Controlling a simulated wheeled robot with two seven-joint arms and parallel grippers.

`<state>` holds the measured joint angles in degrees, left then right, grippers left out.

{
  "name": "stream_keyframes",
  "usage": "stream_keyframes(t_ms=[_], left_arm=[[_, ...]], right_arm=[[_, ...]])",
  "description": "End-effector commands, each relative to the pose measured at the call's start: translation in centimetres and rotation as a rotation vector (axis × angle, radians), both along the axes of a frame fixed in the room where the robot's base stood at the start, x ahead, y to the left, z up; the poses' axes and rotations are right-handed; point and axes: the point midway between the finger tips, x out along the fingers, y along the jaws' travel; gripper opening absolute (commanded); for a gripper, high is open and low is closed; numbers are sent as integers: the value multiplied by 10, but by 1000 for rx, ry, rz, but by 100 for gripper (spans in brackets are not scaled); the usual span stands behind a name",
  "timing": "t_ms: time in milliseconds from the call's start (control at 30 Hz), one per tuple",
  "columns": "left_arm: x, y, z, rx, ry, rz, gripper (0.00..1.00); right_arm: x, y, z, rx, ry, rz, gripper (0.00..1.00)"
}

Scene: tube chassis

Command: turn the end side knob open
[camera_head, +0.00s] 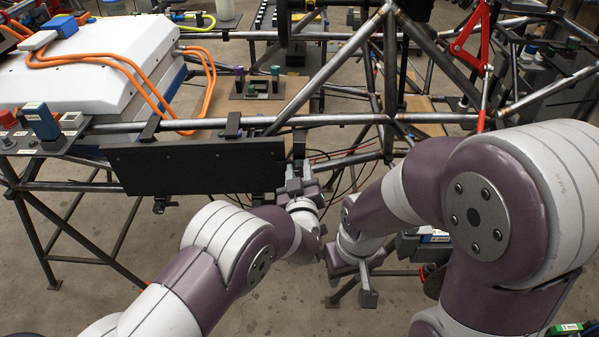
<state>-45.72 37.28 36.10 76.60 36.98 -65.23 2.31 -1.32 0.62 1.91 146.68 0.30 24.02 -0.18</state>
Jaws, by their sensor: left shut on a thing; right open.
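My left gripper (301,172) is at the right end of the black panel (195,167), which hangs from the chassis's front tube. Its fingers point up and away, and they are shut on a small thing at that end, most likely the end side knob. The thing itself is hidden between the fingers, so its turn angle cannot be told. Small dark fittings (160,205) show under the panel's lower edge. My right gripper (352,284) is open and empty, low in front of the chassis, apart from the panel.
The steel tube chassis (345,119) spans the view. A white box (95,62) with orange cables (140,75) is at the upper left. A red knob (8,118) and a blue block (40,120) sit at the left edge. Bare floor (110,270) lies at the lower left.

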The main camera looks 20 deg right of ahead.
Motion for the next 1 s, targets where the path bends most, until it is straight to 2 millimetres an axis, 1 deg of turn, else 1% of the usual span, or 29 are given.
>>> stream_keyframes(t_ms=[167, 467, 767, 1000], left_arm=[[0, 0, -3, -77, 16, 0, 2], [0, 1, -5, -325, 71, 0, 2], [1, 2, -7, -605, 132, 0, 2], [1, 2, -9, -829, 183, 0, 2]], right_arm=[[0, 0, -11, 0, 0, 0, 43], [0, 0, -37, 0, 0, 0, 43], [0, 0, -70, 0, 0, 0, 43], [0, 0, -99, 0, 0, 0, 43]])
